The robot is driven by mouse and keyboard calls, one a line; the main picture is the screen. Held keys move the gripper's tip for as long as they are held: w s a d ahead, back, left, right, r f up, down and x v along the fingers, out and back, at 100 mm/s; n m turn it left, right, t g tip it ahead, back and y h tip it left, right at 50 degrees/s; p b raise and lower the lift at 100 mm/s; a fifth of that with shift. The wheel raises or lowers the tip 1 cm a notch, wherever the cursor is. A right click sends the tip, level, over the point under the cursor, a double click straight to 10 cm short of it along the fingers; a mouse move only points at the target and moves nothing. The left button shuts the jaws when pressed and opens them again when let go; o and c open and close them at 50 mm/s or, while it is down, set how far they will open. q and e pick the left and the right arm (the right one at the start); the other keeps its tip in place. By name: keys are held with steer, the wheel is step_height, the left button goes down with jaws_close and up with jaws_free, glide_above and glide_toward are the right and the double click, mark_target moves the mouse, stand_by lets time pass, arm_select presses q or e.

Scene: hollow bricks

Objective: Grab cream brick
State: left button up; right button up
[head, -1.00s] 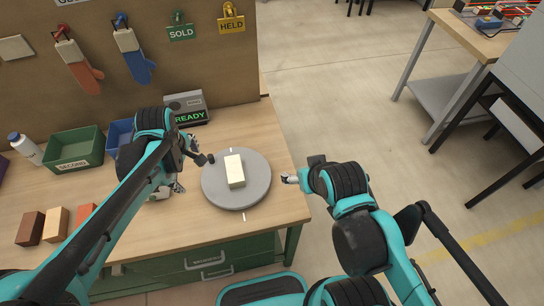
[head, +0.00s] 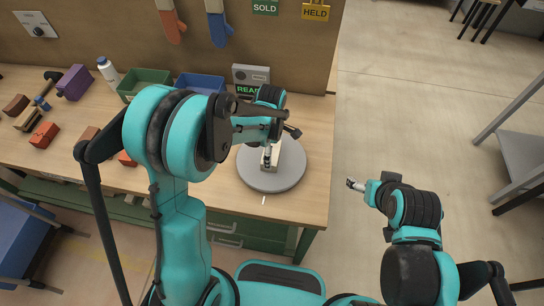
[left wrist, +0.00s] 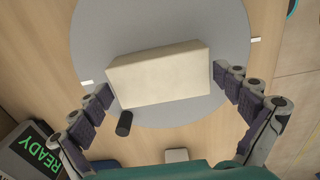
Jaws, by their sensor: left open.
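The cream brick (left wrist: 158,76) lies on the round grey turntable (left wrist: 235,30) in the left wrist view. In the head view my left arm and hand hide most of the brick over the turntable (head: 284,182). My left gripper (left wrist: 164,84) is open, with one finger near each short end of the brick. I cannot tell whether either fingertip touches it. In the head view this gripper (head: 268,158) points down above the turntable. My right gripper (head: 354,184) hangs off the table's right side, away from the brick; its jaws are too small to read.
A grey box with a READY display (head: 250,76) stands behind the turntable. Green (head: 145,82) and blue (head: 200,82) bins, a white bottle (head: 107,70) and several coloured bricks are to the left.

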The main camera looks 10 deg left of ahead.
arm_select(q)
steer(key=shift+f, duration=0.6)
steer(key=shift+r, duration=0.1)
steer(key=c, duration=1.4)
